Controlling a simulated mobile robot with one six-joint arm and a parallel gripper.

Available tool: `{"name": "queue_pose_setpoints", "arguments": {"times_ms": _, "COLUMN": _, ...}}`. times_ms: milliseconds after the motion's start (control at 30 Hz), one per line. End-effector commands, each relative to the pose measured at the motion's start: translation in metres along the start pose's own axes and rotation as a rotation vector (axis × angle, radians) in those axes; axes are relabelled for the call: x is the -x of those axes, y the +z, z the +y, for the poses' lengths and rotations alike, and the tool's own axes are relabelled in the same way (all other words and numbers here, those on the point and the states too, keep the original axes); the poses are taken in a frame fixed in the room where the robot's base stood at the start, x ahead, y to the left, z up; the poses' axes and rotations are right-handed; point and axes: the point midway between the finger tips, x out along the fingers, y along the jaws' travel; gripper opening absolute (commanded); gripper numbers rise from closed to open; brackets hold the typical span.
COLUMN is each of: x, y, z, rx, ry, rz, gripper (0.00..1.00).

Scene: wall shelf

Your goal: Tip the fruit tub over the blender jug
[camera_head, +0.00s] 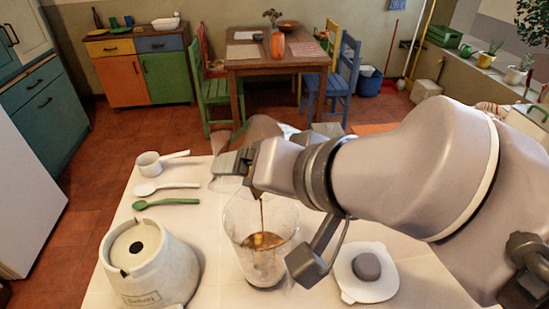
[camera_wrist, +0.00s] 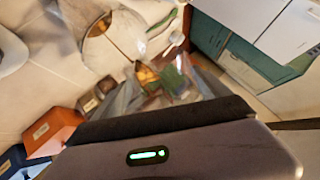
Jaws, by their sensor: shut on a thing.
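My gripper (camera_head: 238,163) is shut on a container (camera_head: 262,128) with a brown tint, mostly hidden by the gripper and arm. Its shape is unclear. A thin brown stream falls from below the gripper into the clear blender jug (camera_head: 262,268). The jug stands upright on the white worktop and has brown liquid inside. In the wrist view, clear containers, one with orange pieces like fruit (camera_wrist: 148,76) and one with green contents (camera_wrist: 176,80), show beyond the gripper's dark edge. I cannot tell which is the fruit tub.
The white blender base (camera_head: 150,275) stands left of the jug; a white lid with a grey knob (camera_head: 367,285) lies right. A white measuring cup (camera_head: 150,164), white spoon (camera_head: 165,187) and green spoon (camera_head: 166,203) lie at left. Orange (camera_wrist: 50,130) and brown (camera_wrist: 90,104) boxes stand nearby.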

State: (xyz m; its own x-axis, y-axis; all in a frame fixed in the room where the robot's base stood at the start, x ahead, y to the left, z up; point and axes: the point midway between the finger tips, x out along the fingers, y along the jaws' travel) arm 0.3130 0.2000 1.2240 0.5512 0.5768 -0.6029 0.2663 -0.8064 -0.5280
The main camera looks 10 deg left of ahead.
Motion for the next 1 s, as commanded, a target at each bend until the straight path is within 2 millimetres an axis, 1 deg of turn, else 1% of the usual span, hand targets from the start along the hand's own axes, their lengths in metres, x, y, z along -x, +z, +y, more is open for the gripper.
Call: {"name": "queue_pose_setpoints", "arguments": {"times_ms": 1000, "x": 0.0016, "y": 0.0053, "z": 0.0003, "rx": 0.039, "ry": -0.015, "rz": 0.06, "gripper": 0.38}}
